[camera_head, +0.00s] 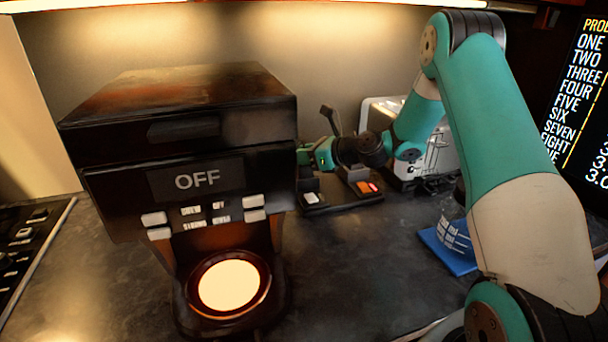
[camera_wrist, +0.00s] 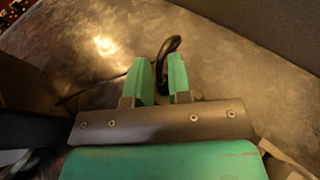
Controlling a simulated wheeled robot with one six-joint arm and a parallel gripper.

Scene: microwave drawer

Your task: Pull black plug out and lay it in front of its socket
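My gripper reaches left behind the right edge of a black appliance (camera_head: 200,130) marked OFF; its green end (camera_head: 322,154) shows there in the head view, with its tips hidden. In the wrist view my gripper (camera_wrist: 161,72) has its two green fingers a small gap apart. A black cable (camera_wrist: 172,43) arches up from that gap and over toward the right finger. The plug itself is not clear; the lower end of the cable is hidden between the fingers. I cannot tell if they grip it. The socket cannot be made out.
A switch block with a white and a red-lit switch (camera_head: 366,188) lies below my gripper. A white toaster-like appliance (camera_head: 440,150) stands behind my arm. The counter front centre is clear.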

